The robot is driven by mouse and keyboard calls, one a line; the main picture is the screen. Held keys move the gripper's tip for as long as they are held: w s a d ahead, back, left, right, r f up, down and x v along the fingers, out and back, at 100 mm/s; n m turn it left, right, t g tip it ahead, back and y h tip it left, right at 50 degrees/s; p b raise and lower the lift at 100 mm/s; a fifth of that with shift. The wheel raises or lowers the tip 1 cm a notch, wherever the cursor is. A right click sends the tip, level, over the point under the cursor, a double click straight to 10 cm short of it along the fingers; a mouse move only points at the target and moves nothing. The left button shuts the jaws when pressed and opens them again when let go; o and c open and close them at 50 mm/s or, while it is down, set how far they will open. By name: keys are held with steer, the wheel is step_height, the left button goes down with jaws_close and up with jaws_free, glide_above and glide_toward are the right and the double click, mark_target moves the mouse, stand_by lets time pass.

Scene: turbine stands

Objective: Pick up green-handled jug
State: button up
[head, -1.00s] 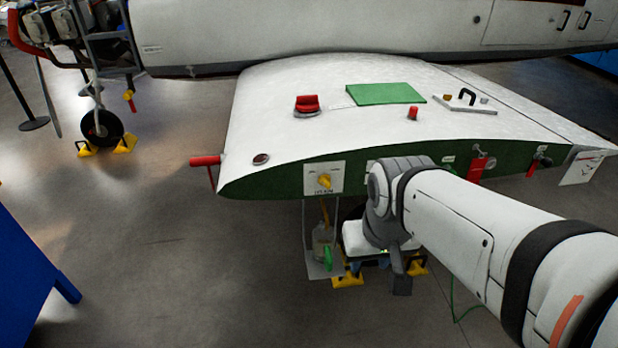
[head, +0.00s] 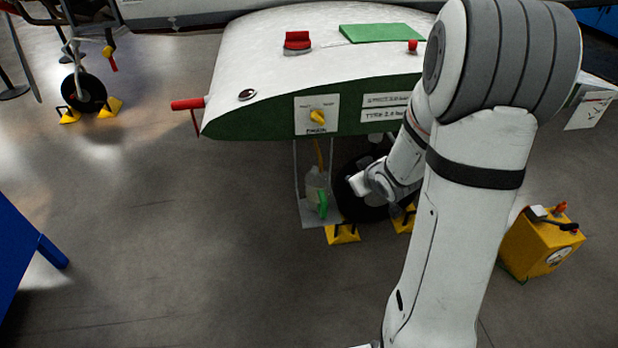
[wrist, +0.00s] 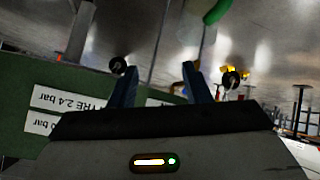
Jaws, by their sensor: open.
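The jug (head: 314,180) is a pale, translucent container with a bright green handle (head: 322,204). It stands on a small grey hanging shelf (head: 308,218) under the edge of the white and green wing. My gripper (wrist: 159,64) is open and empty, its two blue fingers apart in the wrist view. In the head view my wrist is just right of the jug, apart from it, and the fingertips are hard to make out. A curved green piece (wrist: 217,10), seemingly the handle, shows at the top of the wrist view, beyond the fingers and to their right.
The wing's green edge (head: 260,124), with a yellow knob (head: 317,116), overhangs the shelf. A dark wheel (head: 355,205) with yellow chocks (head: 342,234) stands close to the shelf. A yellow box (head: 540,245) is on the floor at right. Open floor lies left and in front.

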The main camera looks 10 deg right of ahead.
mark_target(324, 209)
steer(key=s+a+f+n+t+y+b, duration=0.15)
steer(key=f+y+b, duration=0.3)
steer(key=f, duration=0.45)
steer(key=s+a+f+t+y+b, duration=0.1)
steer(key=a+f+t+y+b, duration=0.15)
steer(key=f+y, duration=0.4)
steer(key=shift+t+h, duration=0.3)
steer(key=shift+h, duration=0.4)
steer(key=x, duration=0.2)
steer(key=f+b+x, duration=0.1)
steer(key=x, duration=0.2)
steer(key=b+x, duration=0.1)
steer(key=x, duration=0.1)
steer(key=shift+w+a+f, duration=0.1)
steer(key=shift+w+f, duration=0.1)
steer(key=shift+w, duration=0.05)
jaws_close()
